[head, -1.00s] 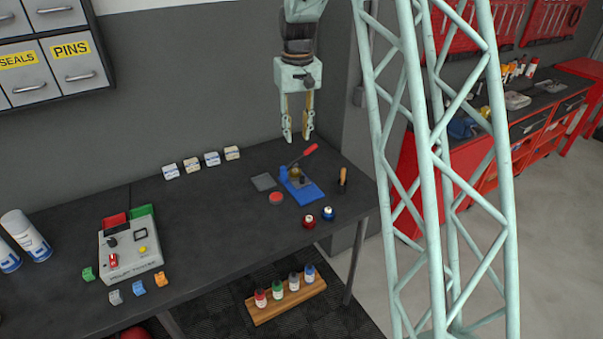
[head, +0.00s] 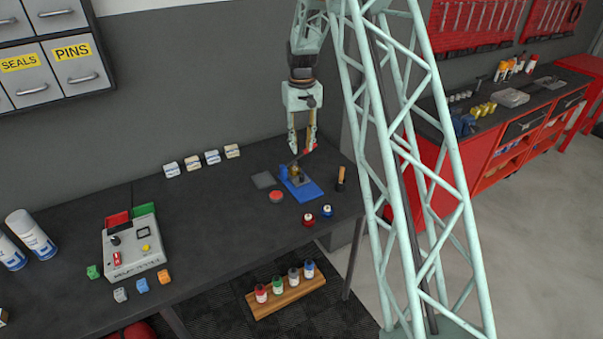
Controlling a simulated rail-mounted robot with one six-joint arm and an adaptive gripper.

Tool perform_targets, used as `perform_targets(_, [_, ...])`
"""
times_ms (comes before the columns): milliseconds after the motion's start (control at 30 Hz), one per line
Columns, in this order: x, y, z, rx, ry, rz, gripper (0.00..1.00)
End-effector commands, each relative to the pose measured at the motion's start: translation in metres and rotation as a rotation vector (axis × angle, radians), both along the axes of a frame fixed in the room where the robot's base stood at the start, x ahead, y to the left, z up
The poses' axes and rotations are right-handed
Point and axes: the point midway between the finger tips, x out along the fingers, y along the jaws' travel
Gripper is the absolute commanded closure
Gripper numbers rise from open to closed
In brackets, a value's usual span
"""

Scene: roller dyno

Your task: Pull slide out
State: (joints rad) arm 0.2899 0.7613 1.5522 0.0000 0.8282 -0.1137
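A small blue fixture (head: 308,190) with a brass-coloured part (head: 296,172) on it stands on the dark workbench. Its red lever handle (head: 309,149) points up to the right. My gripper (head: 302,151) hangs fingers down just above the fixture, with its two fingers apart. The red handle shows beside the right fingertip; I cannot tell whether they touch. No part is clearly recognisable as the slide at this size.
A grey pad (head: 264,180) and a red round tin (head: 276,196) lie left of the fixture. A black-and-orange tool (head: 341,179) stands at its right. Red and blue small bottles (head: 308,219) stand in front. A grey control box (head: 134,247) is farther left.

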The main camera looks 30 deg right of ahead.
Motion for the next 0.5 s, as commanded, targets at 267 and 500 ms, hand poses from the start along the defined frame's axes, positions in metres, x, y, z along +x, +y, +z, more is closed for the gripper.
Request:
perform_targets(267, [-0.0002,0.0001,-0.0003,0.0,0.0,0.0,0.74])
perform_targets(500, [-0.0003,0.0002,-0.0077,0.0,0.0,0.0,0.74])
